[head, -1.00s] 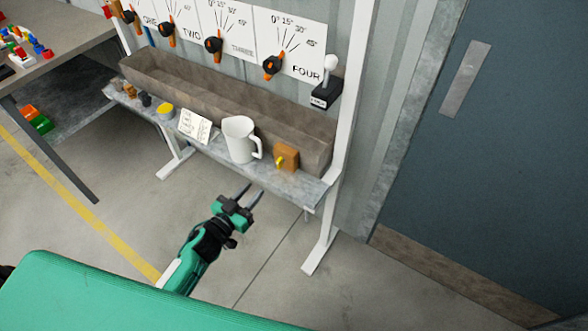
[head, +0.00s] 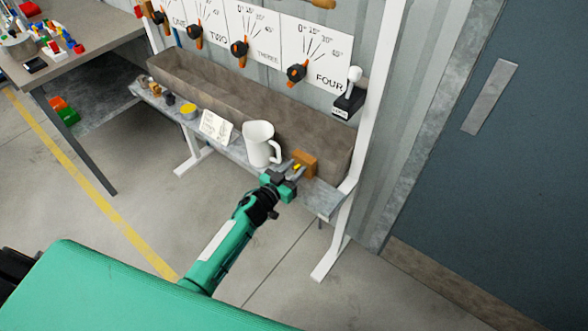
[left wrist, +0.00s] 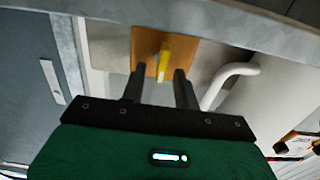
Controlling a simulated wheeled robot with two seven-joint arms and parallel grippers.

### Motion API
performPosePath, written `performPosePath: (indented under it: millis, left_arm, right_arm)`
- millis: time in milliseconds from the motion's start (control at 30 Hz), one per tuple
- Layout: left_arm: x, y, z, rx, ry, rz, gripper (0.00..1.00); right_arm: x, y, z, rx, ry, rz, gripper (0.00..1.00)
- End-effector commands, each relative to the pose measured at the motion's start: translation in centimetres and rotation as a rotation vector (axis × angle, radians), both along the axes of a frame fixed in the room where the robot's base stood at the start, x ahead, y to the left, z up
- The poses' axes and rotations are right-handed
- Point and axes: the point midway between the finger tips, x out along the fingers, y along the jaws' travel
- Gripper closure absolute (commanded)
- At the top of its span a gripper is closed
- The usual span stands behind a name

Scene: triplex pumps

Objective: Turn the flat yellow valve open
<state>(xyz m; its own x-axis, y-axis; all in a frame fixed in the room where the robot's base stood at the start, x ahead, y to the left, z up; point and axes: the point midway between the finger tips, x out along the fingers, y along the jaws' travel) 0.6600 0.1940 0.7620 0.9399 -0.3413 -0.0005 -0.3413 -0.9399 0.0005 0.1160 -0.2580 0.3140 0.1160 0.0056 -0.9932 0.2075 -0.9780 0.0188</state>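The flat yellow valve (left wrist: 164,60) is a small yellow handle on a brown-orange block (left wrist: 145,42). The block (head: 307,158) stands on the grey shelf near its right end in the head view, and a bit of the yellow handle (head: 296,167) shows by my fingers. My left gripper (head: 294,171) is right in front of the block. In the left wrist view its two dark fingers (left wrist: 158,78) are apart, with the yellow handle just beyond and between their tips. I cannot tell whether they touch it. My right gripper is not in view.
A white jug (head: 260,146) stands close left of the block. A white card (head: 216,127) and a yellow-topped pot (head: 188,111) are farther left. A stone trough (head: 220,105) runs behind, and a white post (head: 375,115) rises to the right. Floor in front is clear.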

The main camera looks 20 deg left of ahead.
Motion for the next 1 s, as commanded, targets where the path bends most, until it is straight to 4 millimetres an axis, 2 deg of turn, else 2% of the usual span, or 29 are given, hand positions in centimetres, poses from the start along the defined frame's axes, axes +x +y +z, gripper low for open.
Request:
performPosePath:
  millis: [233,400,767,1000]
  left_arm:
    - [0.05,-0.02,0.01,0.0,0.0,0.0,0.69]
    - [0.04,-0.01,0.01,0.0,0.0,0.0,1.0]
    - [0.01,-0.07,-0.03,0.028,-0.01,0.0,1.0]
    - [-0.07,-0.28,-0.1,0.144,-0.052,0.0,1.0]
  right_arm:
    - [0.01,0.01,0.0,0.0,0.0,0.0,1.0]
    - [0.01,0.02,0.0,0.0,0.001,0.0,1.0]
    - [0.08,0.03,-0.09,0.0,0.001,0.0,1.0]
    - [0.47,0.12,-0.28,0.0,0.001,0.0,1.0]
